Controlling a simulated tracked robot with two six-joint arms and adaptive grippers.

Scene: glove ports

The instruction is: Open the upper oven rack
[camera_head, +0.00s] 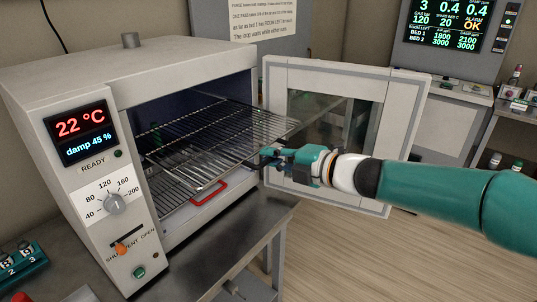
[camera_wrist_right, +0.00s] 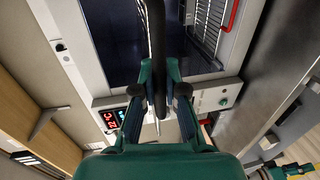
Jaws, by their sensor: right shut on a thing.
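The oven (camera_head: 180,60) stands with its door (camera_head: 400,75) swung open to the right. The upper rack (camera_head: 225,130) is a wire grid that sticks well out of the oven mouth, roughly level. My right gripper (camera_head: 268,153) is at its front edge, shut on the rack's front part. The gripper hides the exact spot of the grip. In the right wrist view the right gripper's fingers (camera_wrist_right: 160,90) close around a dark bar (camera_wrist_right: 156,40). The lower rack (camera_head: 172,188), with a red handle (camera_head: 208,194), sits lower inside. My left gripper is not seen.
The oven stands on a grey metal table (camera_head: 225,250). The open door stands just behind my right gripper and forearm. The oven's control panel (camera_head: 110,200) is at the left, with a green box (camera_head: 22,265) near it. Open floor lies to the right.

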